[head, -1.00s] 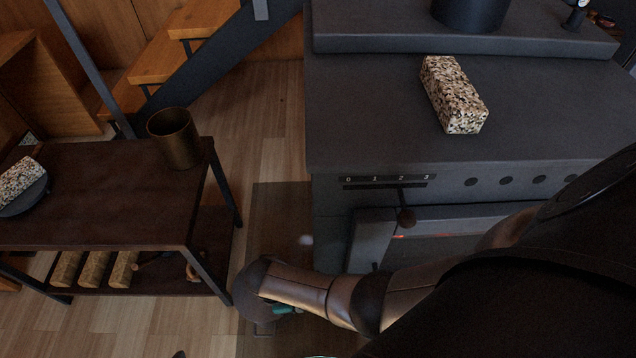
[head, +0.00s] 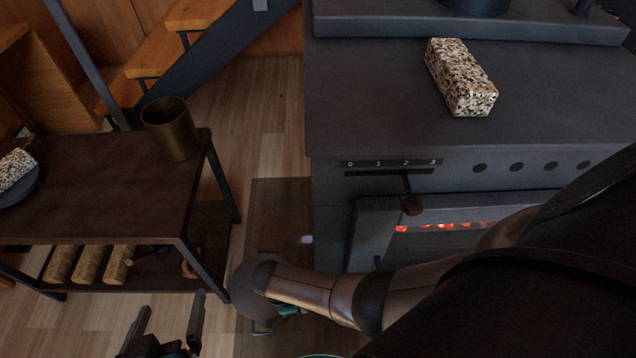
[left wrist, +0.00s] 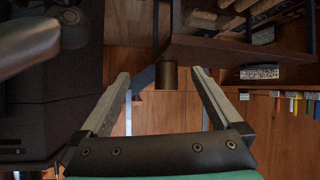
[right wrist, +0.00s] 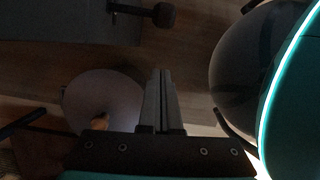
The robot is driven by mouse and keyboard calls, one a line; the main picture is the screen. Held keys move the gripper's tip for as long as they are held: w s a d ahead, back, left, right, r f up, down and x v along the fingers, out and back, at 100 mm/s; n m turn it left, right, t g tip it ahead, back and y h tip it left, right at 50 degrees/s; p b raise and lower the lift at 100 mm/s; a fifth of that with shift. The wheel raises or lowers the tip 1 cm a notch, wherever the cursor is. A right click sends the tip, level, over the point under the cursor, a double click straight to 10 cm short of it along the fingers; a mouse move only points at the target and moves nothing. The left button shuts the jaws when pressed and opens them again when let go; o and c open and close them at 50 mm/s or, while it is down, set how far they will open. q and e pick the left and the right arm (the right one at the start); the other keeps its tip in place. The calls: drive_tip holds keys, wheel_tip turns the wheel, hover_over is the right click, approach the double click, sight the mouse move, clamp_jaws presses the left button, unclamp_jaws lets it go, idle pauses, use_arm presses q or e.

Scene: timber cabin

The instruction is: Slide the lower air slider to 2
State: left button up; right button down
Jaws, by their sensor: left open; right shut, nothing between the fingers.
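The air slider is a thin dark stem with a round brown knob (head: 412,205) on the stove front. Its stem meets the slot just beneath the 2 of the 0-to-3 scale (head: 391,163). It is the only slider I can make out. My left gripper (head: 168,308) is open and empty in front of the side table, well left of the knob; its spread fingers also show in the left wrist view (left wrist: 160,78). My right gripper (right wrist: 160,75) is shut and empty. A similar knob (right wrist: 163,14) shows beyond its tips, apart from them. The right gripper is hidden in the head view.
The stove (head: 370,110) carries a speckled block (head: 461,77). Glowing embers (head: 445,227) show below the slider. A side table (head: 110,190) holds a brown cup (head: 171,128), with logs (head: 88,264) underneath. My right arm crosses in front of the stove's lower part.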

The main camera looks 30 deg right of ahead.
use_arm(q)
drive_tip(key=shift+s+a+f+g+p, duration=0.1)
drive_tip(key=shift+s+a+g+p, duration=0.05)
drive_tip(key=shift+a+g+p, duration=0.25)
use_arm(e)
drive_tip(key=shift+s+d+r, duration=0.1)
drive_tip(key=shift+s+d, duration=0.2)
drive_tip(key=shift+d, duration=0.3)
drive_tip(key=shift+s+d+r, duration=0.1)
drive_tip(key=shift+s+d, duration=0.25)
drive_tip(key=shift+d, duration=0.25)
drive_tip(key=shift+s+d+r, duration=0.1)
drive_tip(key=shift+s+d, duration=0.2)
drive_tip(key=shift+d, duration=0.3)
use_arm(q)
drive_tip(key=shift+a, duration=0.1)
